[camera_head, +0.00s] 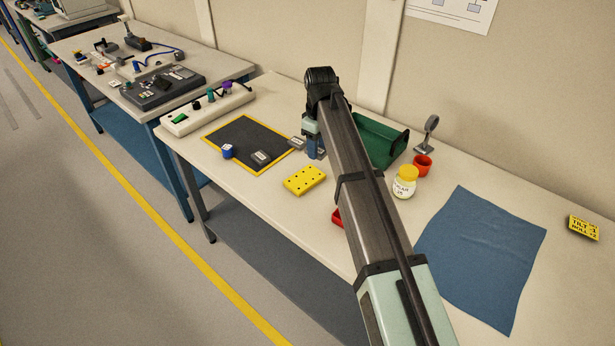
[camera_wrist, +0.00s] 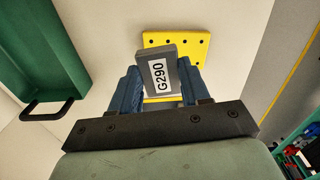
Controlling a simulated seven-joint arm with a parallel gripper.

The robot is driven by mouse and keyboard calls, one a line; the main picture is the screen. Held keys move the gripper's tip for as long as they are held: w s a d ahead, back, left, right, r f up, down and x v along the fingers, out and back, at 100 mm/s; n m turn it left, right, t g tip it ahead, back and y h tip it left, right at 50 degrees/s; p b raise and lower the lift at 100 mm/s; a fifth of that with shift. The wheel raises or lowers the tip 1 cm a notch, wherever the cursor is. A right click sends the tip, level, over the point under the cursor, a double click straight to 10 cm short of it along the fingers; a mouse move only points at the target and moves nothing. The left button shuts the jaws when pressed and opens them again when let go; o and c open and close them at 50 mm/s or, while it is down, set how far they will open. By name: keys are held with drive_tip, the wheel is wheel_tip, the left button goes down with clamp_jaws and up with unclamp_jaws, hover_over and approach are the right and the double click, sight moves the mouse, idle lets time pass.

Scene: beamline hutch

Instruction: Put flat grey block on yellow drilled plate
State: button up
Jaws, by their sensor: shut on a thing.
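My gripper (camera_wrist: 158,86) is shut on the flat grey block (camera_wrist: 154,76), which has a white G290 label and sits between the blue fingers. In the head view my gripper (camera_head: 315,149) is above the bench, and the grey block (camera_head: 297,143) shows at its left side. The yellow drilled plate (camera_head: 304,180) lies flat on the bench, nearer the front edge than the gripper. In the wrist view the yellow plate (camera_wrist: 192,47) appears behind the block, which hides part of it. The block looks held above the bench, apart from the plate.
A green bin (camera_head: 381,142) stands behind my arm. A yellow-lidded jar (camera_head: 405,183), a red cup (camera_head: 422,165) and a blue cloth (camera_head: 480,260) are to the right.

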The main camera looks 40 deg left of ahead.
sight(306, 178)
drive_tip(key=shift+m, duration=0.5)
drive_tip(key=s+f, duration=0.1)
drive_tip(key=f, duration=0.2)
drive_tip(key=a+f, duration=0.1)
drive_tip(key=f, duration=0.2)
drive_tip(key=s+a+f, duration=0.1)
drive_tip(key=f, duration=0.2)
drive_tip(key=shift+s+a+f, duration=0.1)
drive_tip(key=shift+s+a, duration=0.1)
drive_tip(key=shift+s, duration=0.1)
drive_tip(key=shift+f, duration=0.15)
drive_tip(key=o, duration=1.1)
wheel_tip(306, 178, up, 12)
drive_tip(key=shift+r, duration=0.15)
